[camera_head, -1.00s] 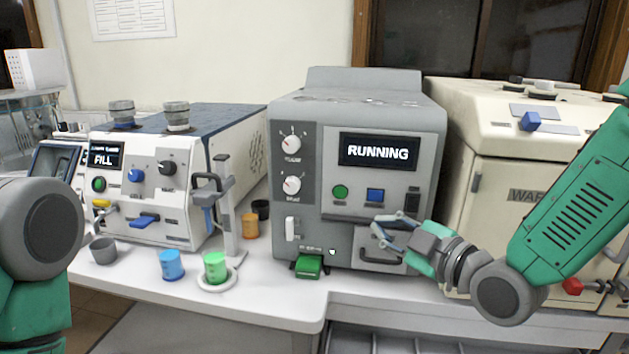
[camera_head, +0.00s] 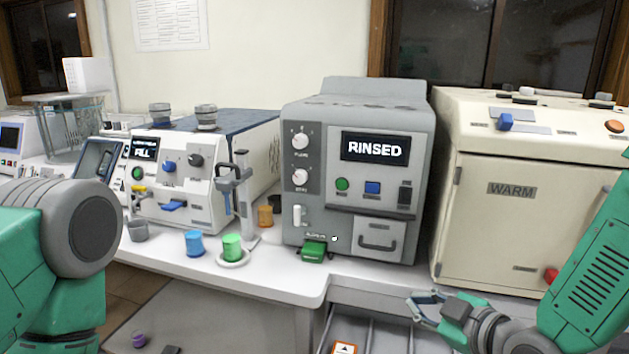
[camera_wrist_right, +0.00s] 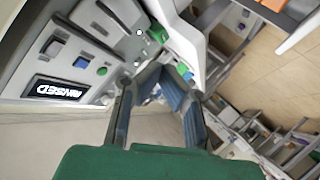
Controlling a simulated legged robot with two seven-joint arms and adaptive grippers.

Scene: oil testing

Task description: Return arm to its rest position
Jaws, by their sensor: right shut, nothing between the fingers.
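My right gripper (camera_head: 422,303) is low at the right in the head view, in front of the bench edge and below the WARM cabinet. It is shut and empty, apart from the machines. Its fingers also show in the right wrist view (camera_wrist_right: 160,100). My right arm comes in from the right edge. My left arm shows at the left edge, but its gripper is out of view. The grey machine (camera_head: 327,194) displays RINSED, which also shows in the wrist view (camera_wrist_right: 58,88). Its drawer front (camera_head: 378,240) looks closed.
The cream WARM cabinet (camera_head: 505,228) stands at right. The white FILL machine (camera_head: 187,204) stands at left. A blue cup (camera_head: 194,243) and a green cup (camera_head: 232,247) stand near the bench's front edge. An open drawer or tray (camera_head: 372,335) lies below the bench.

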